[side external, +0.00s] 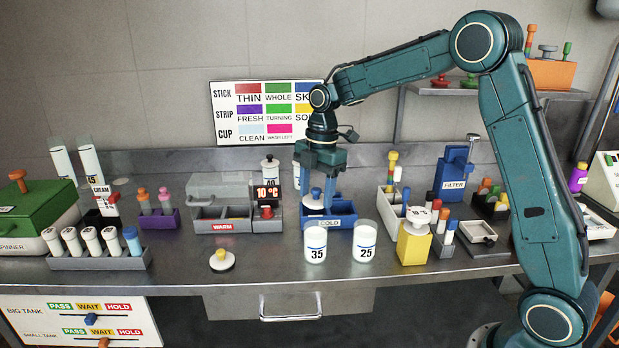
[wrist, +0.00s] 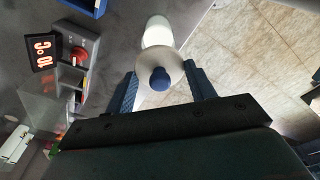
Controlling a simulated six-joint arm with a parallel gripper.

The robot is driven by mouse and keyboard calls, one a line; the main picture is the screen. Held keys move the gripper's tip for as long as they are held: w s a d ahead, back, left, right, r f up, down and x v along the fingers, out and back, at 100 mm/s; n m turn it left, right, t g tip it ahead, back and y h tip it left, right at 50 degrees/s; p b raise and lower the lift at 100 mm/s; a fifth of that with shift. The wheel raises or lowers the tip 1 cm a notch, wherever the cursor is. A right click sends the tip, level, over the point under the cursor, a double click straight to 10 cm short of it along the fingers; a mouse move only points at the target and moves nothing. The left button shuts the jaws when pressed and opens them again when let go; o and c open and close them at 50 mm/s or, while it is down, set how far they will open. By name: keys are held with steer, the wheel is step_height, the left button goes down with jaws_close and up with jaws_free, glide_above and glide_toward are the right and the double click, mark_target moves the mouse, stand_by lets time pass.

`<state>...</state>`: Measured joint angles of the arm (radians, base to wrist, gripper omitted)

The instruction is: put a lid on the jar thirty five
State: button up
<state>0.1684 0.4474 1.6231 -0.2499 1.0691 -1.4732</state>
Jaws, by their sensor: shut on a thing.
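The jar marked 35 (side external: 316,243) stands upright near the front of the bench, white inside with a clear upper part. My gripper (side external: 320,200) is above and slightly behind it, pointing down. It is shut on a white round lid with a blue knob (side external: 313,203), which also shows between the fingers in the wrist view (wrist: 170,72). The lid is apart from the jar's rim in the side view. A white jar (wrist: 157,32) shows just past the lid in the wrist view; its number is not visible there.
A jar marked 25 (side external: 365,245) stands close to the right. A blue COLD tray (side external: 340,222) is just behind. A lid with a yellow knob (side external: 221,259) lies to the left. A yellow block (side external: 413,246) stands at right. Bench front edge is near.

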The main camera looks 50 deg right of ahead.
mark_target(321, 196)
steer(key=shift+f, duration=0.3)
steer(key=shift+f, duration=2.9)
steer(key=shift+f, duration=0.1)
steer(key=o, duration=1)
steer(key=shift+o, duration=0.2)
steer(key=r, duration=0.4)
steer(key=d+r, duration=0.1)
steer(key=r, duration=0.8)
steer(key=shift+d+r, duration=0.15)
steer(key=shift+d, duration=0.15)
steer(key=shift+r, duration=0.25)
